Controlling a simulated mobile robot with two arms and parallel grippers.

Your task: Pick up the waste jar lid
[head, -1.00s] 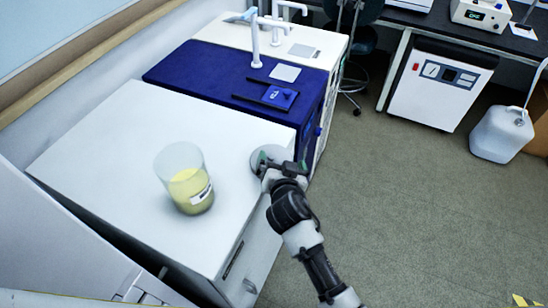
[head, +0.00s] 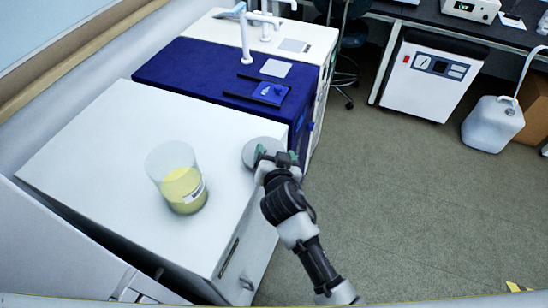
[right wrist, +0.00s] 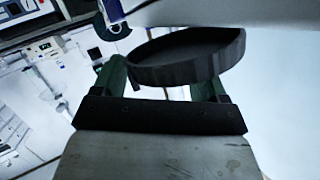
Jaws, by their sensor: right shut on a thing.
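The waste jar lid (head: 262,150) is a round grey disc at the right edge of the white cabinet top. In the right wrist view the lid (right wrist: 188,58) shows as a dark, ribbed-rim disc between the green fingers. My right gripper (head: 276,156) is shut on the lid; in the right wrist view the gripper (right wrist: 165,85) has a finger at each side of it. I cannot tell whether the lid touches the cabinet top. The jar (head: 178,178), clear with yellow contents and a white label, stands upright and open to the left of the lid. My left gripper is not in view.
The white cabinet top (head: 110,150) is mostly clear around the jar. A dark blue unit (head: 190,68) with a blue flat piece (head: 270,93) stands behind it. A white canister (head: 492,124) stands on the floor at the right, and open floor lies between.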

